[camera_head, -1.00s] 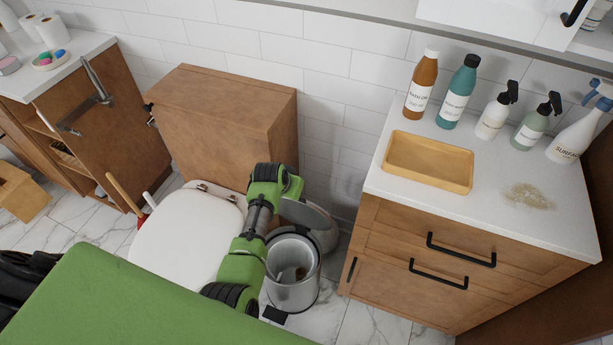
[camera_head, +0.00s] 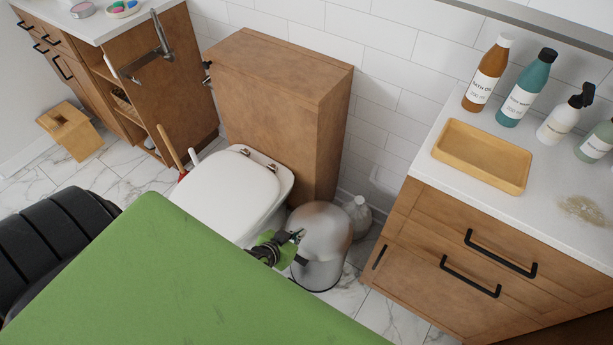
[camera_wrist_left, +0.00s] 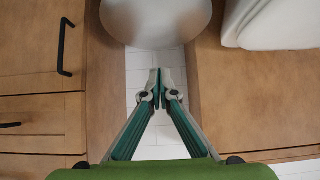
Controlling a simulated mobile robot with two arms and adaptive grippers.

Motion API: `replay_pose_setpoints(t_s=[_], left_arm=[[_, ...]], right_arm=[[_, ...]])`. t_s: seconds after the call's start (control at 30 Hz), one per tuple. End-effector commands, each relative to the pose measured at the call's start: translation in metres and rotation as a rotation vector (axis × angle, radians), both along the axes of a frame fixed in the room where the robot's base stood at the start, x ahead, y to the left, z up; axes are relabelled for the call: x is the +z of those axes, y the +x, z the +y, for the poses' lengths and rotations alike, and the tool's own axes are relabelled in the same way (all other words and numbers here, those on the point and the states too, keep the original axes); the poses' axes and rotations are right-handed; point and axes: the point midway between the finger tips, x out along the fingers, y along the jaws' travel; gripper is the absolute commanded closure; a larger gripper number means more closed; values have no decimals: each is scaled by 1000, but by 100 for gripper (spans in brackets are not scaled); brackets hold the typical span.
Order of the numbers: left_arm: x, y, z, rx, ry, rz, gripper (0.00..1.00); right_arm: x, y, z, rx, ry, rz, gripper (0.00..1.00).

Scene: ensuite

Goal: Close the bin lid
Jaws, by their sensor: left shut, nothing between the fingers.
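The metal bin (camera_head: 318,272) stands on the floor between the toilet and the right cabinet. Its rounded grey lid (camera_head: 325,228) lies down over the top, and the bin's inside no longer shows. In the left wrist view the lid (camera_wrist_left: 155,22) is at the top edge, beyond my fingertips. My left gripper (camera_head: 298,237) is shut and empty at the left side of the bin, close to the lid. In the head view I cannot tell if it touches. In the left wrist view its fingertips (camera_wrist_left: 160,82) are together. My right gripper is out of view.
The white toilet (camera_head: 238,192) is just left of the bin, with a wooden box unit (camera_head: 275,115) behind it. A wooden cabinet (camera_head: 440,250) is close on the right, with black handles. A white bottle-like object (camera_head: 358,214) stands behind the bin.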

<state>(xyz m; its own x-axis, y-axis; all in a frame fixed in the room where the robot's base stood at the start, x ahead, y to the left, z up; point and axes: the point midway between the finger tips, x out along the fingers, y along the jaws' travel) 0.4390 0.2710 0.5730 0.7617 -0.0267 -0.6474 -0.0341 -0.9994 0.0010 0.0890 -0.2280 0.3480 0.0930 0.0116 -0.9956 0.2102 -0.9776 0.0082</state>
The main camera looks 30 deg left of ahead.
Motion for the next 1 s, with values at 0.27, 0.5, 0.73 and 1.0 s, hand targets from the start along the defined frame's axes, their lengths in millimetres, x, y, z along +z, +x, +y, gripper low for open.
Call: replay_pose_setpoints(t_s=[0.27, 0.5, 0.73, 1.0], left_arm=[[-56, -23, 1, -1, 2, 2, 100], [-78, -31, 1, 0, 1, 0, 100], [-85, -34, 1, 1, 1, 0, 100], [-85, -34, 1, 1, 1, 0, 100]], right_arm=[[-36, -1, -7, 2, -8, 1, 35], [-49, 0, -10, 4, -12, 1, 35], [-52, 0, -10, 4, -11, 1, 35], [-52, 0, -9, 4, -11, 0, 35]])
